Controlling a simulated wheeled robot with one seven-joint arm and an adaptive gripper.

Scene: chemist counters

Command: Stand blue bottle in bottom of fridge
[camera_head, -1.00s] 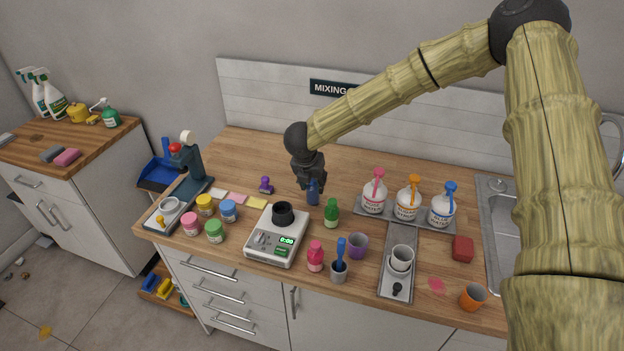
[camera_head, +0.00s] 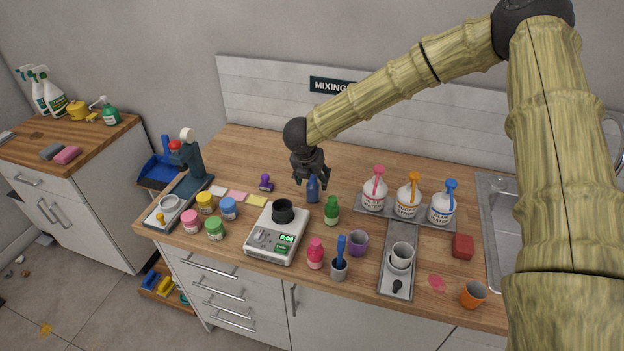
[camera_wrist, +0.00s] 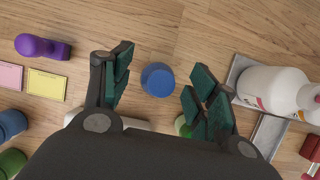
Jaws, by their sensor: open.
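The small dark blue bottle (camera_head: 313,190) stands upright on the wooden counter, behind the green bottle (camera_head: 332,210). My gripper (camera_head: 311,181) is above it, pointing down, with its fingertips near the bottle's top. In the wrist view the blue bottle's round top (camera_wrist: 158,80) lies between the two spread fingers of my gripper (camera_wrist: 160,87), with a gap on each side. My gripper is open and holds nothing. No fridge shows in these views.
A scale (camera_head: 277,235) with a black cup stands front left of the bottle. A tray (camera_head: 425,221) with several white pump bottles is to the right. The counter behind is clear.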

